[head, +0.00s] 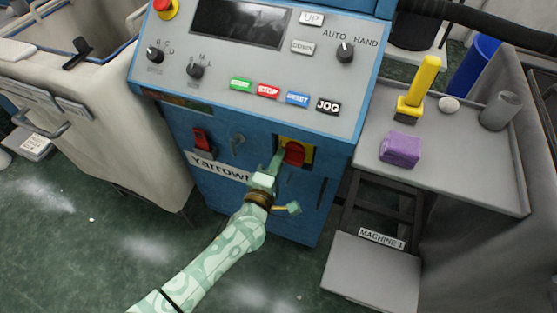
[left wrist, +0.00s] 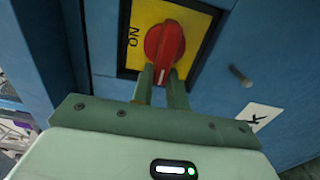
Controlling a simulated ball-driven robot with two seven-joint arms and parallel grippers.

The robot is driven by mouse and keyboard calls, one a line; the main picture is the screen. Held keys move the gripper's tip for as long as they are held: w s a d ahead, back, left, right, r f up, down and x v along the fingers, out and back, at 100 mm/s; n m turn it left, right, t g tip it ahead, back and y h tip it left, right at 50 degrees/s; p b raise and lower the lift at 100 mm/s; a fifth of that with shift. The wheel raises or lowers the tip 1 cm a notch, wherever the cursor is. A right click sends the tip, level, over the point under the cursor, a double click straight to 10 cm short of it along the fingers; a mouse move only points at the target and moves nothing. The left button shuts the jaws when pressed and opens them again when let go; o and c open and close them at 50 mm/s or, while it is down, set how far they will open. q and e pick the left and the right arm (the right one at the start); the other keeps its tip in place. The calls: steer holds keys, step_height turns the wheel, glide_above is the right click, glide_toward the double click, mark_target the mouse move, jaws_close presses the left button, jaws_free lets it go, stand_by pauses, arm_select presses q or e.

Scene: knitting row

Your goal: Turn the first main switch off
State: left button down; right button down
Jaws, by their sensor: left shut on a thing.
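The main switch is a red rotary knob (head: 293,153) on a yellow plate (head: 308,152), low on the front of the blue machine. In the left wrist view the red knob (left wrist: 165,45) stands on its yellow plate (left wrist: 202,22), with the word ON beside it. My left gripper (head: 277,168) reaches up to the knob from below. In the left wrist view its two fingers (left wrist: 162,82) are shut on the knob's near end, where a white mark shows between them. The plate's other lettering is hidden or out of view. My right gripper is not in view.
The blue machine's sloped panel (head: 222,78) carries buttons, dials and a dark screen. A red rocker switch (head: 202,139) and a keyhole sit left of the knob. A grey side table (head: 455,178) holds a purple block (head: 400,149) and a yellow-handled tool (head: 419,90). A pale bin (head: 90,110) stands left.

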arm_select(q)
steer(key=shift+f, duration=0.1)
steer(key=c, duration=1.4)
jaws_free()
steer(key=shift+s, duration=0.1)
